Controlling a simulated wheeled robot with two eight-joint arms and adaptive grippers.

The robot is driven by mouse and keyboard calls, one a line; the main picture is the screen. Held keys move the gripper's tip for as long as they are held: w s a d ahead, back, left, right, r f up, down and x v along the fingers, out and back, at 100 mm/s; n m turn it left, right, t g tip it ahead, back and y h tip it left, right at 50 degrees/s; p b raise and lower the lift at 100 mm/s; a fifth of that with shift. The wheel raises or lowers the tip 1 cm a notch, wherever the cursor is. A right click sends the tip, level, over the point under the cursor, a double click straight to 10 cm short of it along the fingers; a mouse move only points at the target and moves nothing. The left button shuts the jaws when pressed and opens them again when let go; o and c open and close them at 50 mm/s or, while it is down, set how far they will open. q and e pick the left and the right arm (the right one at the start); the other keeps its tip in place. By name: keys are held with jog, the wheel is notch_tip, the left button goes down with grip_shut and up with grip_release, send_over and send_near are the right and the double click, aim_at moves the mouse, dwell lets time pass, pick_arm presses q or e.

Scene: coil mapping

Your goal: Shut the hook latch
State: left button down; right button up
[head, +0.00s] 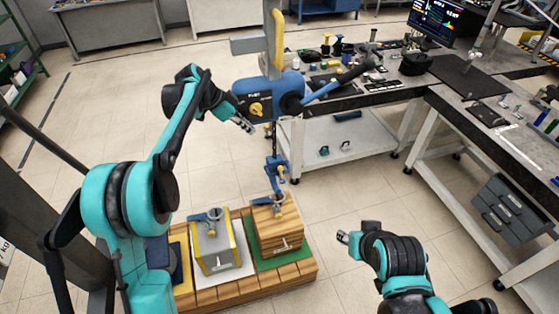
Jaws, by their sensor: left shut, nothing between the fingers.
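A blue hook (276,167) hangs below a blue hoist body (268,96), with a small yellow part at its side. It is just above a grey-blue lifting fitting (279,203) on top of a wooden crate (278,230). The latch is too small to tell open from shut, and I cannot tell whether the hook touches the fitting. My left gripper (246,126) is shut and empty, beside the hoist body's yellow knob (257,109), above and left of the hook. My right gripper (347,239) is low, right of the crate, apart from it; its finger opening is unclear.
A grey, yellow-edged box (216,247) with its own fitting stands left of the crate on a wooden pallet (263,287). A green mat (291,254) lies under the crate. A cluttered bench (331,103) stands behind right. Floor right of the pallet is clear.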

pick_arm(q)
jog(key=b, duration=0.3)
send_over(279, 168)
jog(key=f, duration=1.7)
jog(key=shift+d, duration=0.4)
jog(key=shift+a+f+b, duration=0.15)
jog(key=shift+a+f, duration=0.05)
jog(key=shift+f, duration=0.4)
jog(key=shift+a+f+b, duration=0.15)
jog(key=shift+a+f, duration=0.05)
jog(key=shift+f, duration=0.35)
jog(key=shift+a+f, duration=0.1)
jog(key=shift+f, duration=0.5)
jog(key=shift+s+f+t+b, duration=0.2)
jog(key=shift+s+t+b, duration=0.1)
jog(key=shift+s+b, duration=0.15)
